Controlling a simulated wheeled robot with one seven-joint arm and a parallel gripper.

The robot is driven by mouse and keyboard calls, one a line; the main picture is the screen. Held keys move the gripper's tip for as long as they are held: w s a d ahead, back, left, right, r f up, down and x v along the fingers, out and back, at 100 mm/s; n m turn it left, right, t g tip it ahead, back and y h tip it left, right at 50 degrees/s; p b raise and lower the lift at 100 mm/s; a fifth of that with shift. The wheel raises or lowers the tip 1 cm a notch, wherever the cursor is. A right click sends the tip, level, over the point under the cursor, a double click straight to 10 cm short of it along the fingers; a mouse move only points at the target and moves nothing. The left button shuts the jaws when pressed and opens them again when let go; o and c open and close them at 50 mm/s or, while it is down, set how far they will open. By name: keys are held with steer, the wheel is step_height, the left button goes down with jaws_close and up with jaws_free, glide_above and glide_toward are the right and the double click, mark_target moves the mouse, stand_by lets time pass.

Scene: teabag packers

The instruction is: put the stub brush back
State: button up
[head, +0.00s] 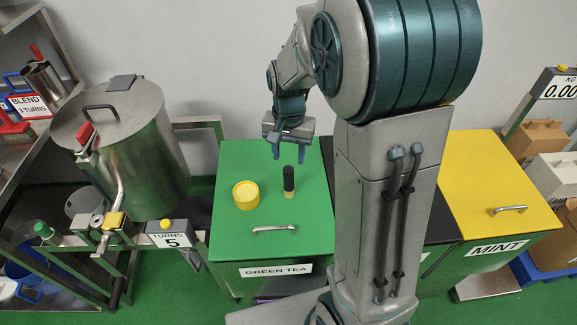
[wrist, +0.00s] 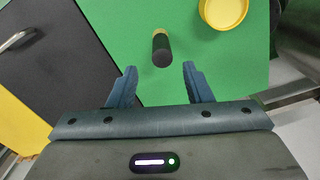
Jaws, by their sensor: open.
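The stub brush (head: 289,181) stands upright on the green lid of the green tea bin (head: 240,160), with a black handle on top and a pale base. In the wrist view the brush (wrist: 162,48) shows from above, just ahead of the gap between my fingers. My gripper (head: 289,152) is open and empty, above and behind the brush in the head view. In the wrist view my gripper (wrist: 156,84) has its fingers spread wide and apart from the brush. No holder for the brush can be made out.
A round yellow tub (head: 246,195) stands on the same lid, left of the brush. A metal handle (head: 274,229) is at the lid's front. A steel drum (head: 135,150) stands left, and the yellow mint bin (head: 490,180) right.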

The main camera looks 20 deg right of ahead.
steer(key=s+r+n+t, duration=0.1)
steer(key=s+r+n, duration=0.2)
steer(key=s, duration=0.5)
steer(key=s+r+n+t, duration=0.2)
steer(key=s+r, duration=0.3)
steer(key=s, duration=0.3)
steer(key=shift+s+d+n, duration=0.15)
steer(key=shift+s+n, duration=0.05)
steer(key=shift+n, duration=0.2)
stand_by(1.2)
